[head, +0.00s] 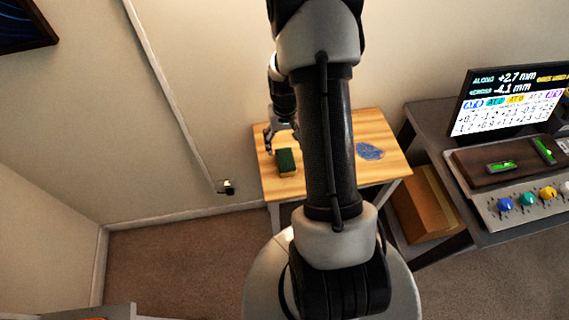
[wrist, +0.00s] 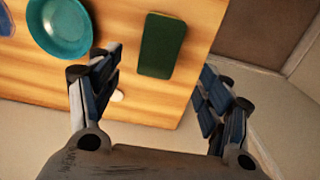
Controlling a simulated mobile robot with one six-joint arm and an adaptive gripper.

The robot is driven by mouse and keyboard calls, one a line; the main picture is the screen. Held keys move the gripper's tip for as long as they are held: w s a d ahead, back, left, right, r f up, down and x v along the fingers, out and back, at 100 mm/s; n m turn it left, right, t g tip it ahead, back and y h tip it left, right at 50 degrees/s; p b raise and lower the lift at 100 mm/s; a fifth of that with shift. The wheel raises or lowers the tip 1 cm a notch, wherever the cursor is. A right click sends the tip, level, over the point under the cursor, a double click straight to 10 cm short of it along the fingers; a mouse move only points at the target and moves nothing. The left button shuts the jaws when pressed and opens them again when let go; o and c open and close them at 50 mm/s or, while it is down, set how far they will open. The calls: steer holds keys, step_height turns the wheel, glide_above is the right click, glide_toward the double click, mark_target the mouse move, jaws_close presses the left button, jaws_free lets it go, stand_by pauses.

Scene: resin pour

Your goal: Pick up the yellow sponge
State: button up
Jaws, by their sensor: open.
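The sponge (head: 287,161) lies on a small wooden table (head: 391,181), near its left side. Its top is dark green, and a thin yellowish side shows along its front edge in the head view. In the wrist view only the green top of the sponge (wrist: 162,44) shows clearly. My gripper (wrist: 158,76) is open and empty, with one finger on each side of the line to the sponge, which lies beyond the fingertips. In the head view my gripper (head: 269,139) is just left of and behind the sponge, partly hidden by my arm.
A teal dish (wrist: 60,27) sits beside the sponge in the wrist view. A small white object (wrist: 117,96) lies near the left finger. A blue patterned item (head: 369,151) lies on the table's right. A dark desk (head: 432,124) with a screen (head: 508,98) and knobs stands further right.

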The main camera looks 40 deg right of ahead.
mark_target(285, 159)
step_height(285, 159, down, 9)
steer(key=b, duration=0.3)
steer(key=shift+s+f, duration=0.1)
steer(key=shift+f, duration=0.05)
steer(key=c, duration=0.8)
